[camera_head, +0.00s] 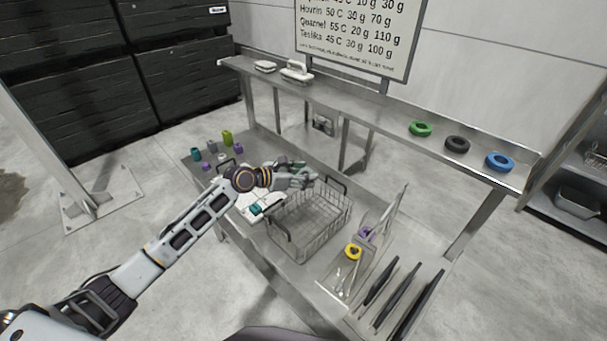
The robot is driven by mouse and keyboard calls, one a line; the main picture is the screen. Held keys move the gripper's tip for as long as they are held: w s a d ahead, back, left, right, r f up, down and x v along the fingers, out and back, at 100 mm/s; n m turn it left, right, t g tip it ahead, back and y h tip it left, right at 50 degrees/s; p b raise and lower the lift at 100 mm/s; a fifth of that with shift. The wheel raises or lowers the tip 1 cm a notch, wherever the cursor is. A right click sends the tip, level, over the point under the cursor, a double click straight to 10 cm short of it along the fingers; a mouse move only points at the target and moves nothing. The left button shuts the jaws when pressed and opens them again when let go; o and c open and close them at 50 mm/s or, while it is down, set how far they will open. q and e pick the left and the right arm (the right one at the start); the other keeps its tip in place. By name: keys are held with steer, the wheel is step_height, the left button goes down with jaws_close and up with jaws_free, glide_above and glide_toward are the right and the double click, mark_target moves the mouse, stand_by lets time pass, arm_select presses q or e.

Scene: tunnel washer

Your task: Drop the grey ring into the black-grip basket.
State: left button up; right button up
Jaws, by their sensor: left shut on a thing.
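The black-grip basket (312,229) is a wire basket on the metal table, with a dark grip at each end. My left gripper (302,178) is over the basket's far left part, shut on a small grey thing. Its shape blends with the fingers, so I cannot make out for sure that it is the grey ring. A dark grey or black ring (457,144) lies on the raised shelf between a green ring (420,129) and a blue ring (499,161). My right gripper is not in view.
A yellow ring (352,251) is by a clear divider right of the basket. Dark upright plates (400,290) stand at the table's right end. Small coloured containers (227,138) stand at the left end. White items (296,71) sit on the shelf.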

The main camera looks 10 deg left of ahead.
arm_select(q)
steer(key=shift+f+b, duration=2.55)
steer(key=shift+f, duration=0.15)
steer(key=o, duration=1.1)
